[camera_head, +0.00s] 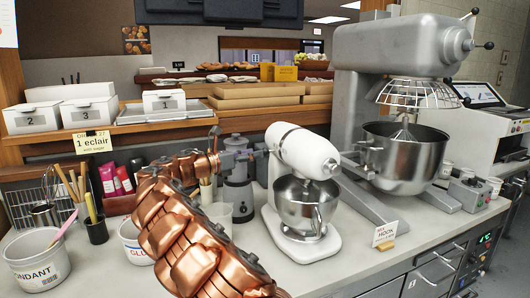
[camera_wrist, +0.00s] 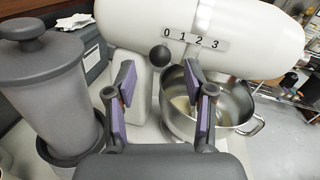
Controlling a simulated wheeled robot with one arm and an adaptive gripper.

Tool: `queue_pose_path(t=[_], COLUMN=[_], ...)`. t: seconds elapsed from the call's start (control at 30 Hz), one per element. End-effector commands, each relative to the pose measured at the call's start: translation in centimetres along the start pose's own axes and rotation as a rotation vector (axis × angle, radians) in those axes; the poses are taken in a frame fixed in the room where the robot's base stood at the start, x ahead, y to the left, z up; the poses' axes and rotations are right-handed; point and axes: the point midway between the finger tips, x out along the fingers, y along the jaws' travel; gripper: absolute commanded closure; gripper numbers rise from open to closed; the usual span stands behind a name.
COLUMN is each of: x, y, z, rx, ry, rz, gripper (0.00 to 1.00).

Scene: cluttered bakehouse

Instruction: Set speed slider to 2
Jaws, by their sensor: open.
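The white stand mixer (camera_head: 300,150) stands on the counter, with its steel bowl (camera_head: 306,203) below the head. In the wrist view the mixer head (camera_wrist: 255,45) carries a scale strip (camera_wrist: 198,40) marked 0, 1, 2, 3. The slider's round black knob (camera_wrist: 160,56) is at the 0 end, just below and left of that mark. My gripper (camera_wrist: 158,76) is open and empty, its purple-padded fingers on either side of the knob in the picture. I cannot tell how far short of the knob they are. In the head view my gripper (camera_head: 244,155) is left of the mixer head; the knob cannot be made out.
A grey lidded canister (camera_wrist: 42,85) stands close on the left in the wrist view. A larger grey mixer (camera_head: 400,45) with a steel bowl (camera_head: 405,160) stands right of the white one. A small "HOOK" sign (camera_head: 385,234) is on the counter in front.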

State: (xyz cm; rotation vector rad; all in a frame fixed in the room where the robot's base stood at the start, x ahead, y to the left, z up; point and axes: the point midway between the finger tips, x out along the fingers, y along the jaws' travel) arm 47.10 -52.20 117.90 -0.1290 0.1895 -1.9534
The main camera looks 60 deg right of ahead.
Motion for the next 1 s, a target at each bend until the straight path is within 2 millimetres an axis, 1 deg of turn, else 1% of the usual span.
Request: queue_pose_path(t=[0.03, 0.2, 0.4, 0.53, 0.8, 0.87, 1.0], x=[0.9, 3.1, 4.8, 5.3, 5.3, 5.3, 5.3], y=[-0.1, -0.1, 0.0, 0.0, 0.0, 0.0, 0.0], z=[0.1, 0.0, -0.1, -0.1, 0.0, 0.0, 0.0], rx=[0.000, 0.000, 0.000, 0.000, 0.001, 0.001, 0.001], ry=[0.001, 0.002, 0.002, 0.002, 0.001, 0.001, 0.001], rz=[-0.003, -0.001, 0.000, 0.001, 0.001, 0.001, 0.001], gripper=[0.47, 0.47, 0.47, 0.47, 0.47, 0.52, 0.67])
